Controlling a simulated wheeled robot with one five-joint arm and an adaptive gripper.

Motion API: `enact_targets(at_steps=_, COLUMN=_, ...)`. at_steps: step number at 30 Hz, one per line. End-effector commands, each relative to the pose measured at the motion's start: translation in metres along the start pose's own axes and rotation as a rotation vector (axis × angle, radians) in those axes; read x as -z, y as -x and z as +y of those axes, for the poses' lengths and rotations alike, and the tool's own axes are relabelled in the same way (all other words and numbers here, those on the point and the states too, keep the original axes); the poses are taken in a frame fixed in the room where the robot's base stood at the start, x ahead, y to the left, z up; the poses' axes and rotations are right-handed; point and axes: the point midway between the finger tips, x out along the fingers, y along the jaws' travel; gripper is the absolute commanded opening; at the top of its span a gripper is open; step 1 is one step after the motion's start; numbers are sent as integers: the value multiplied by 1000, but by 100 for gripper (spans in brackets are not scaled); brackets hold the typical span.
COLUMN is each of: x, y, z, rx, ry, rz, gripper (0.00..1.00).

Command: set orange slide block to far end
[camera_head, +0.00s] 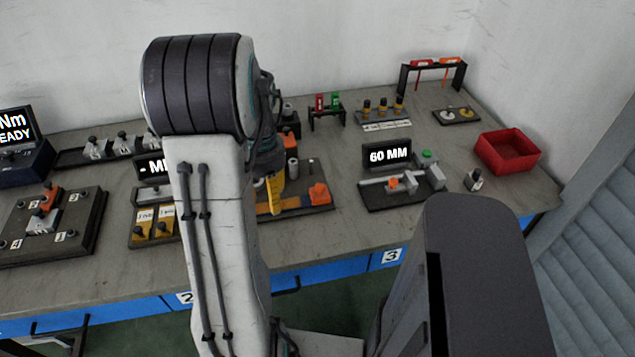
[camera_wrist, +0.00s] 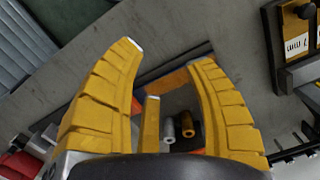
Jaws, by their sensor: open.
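A dark fixture plate (camera_head: 300,207) lies mid-bench, with an orange block (camera_head: 319,193) at its right end and an orange strip (camera_head: 288,203) along its near side. Another, smaller orange block (camera_head: 393,184) sits on the 60 MM gauge (camera_head: 380,200) to the right. I cannot tell for certain which is the slide block. My gripper (camera_head: 273,208) points down over the left part of the fixture; my arm hides some of it. In the wrist view my yellow fingers (camera_wrist: 168,52) are spread and hold nothing visible. Beyond them show an orange part (camera_wrist: 172,84), a grey cylinder (camera_wrist: 168,131) and a brass-coloured cylinder (camera_wrist: 187,125).
A red bin (camera_head: 508,151) stands at the back right. A 60 MM display (camera_head: 389,155) stands behind the gauge. A small rack (camera_head: 327,108) with red and green items is behind the fixture. A yellow-card panel (camera_head: 153,222) lies left. Bare bench shows between fixture and gauge.

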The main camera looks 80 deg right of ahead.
Motion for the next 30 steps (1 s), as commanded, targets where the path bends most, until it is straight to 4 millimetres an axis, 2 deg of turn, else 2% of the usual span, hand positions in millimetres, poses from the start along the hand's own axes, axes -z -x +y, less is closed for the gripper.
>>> enact_targets(at_steps=1, x=20, y=-6, z=25, rx=5, ry=-88, rz=-7, gripper=49)
enact_targets(at_steps=3, x=43, y=-12, z=52, rx=10, ry=-189, rz=-4, gripper=49)
enact_targets(at_steps=6, x=69, y=-14, z=80, rx=15, ry=-301, rz=13, gripper=49)
enact_targets(at_steps=9, x=88, y=-13, z=97, rx=18, ry=-381, rz=34, gripper=49)
enact_targets(at_steps=13, x=103, y=-6, z=106, rx=21, ry=-459, rz=57, gripper=49)
enact_targets(at_steps=17, x=109, y=-4, z=108, rx=23, ry=-510, rz=66, gripper=49)
enact_targets(at_steps=20, x=110, y=-11, z=107, rx=24, ry=-521, rz=66, gripper=49)
enact_targets(at_steps=30, x=112, y=-53, z=106, rx=23, ry=-520, rz=65, gripper=49)
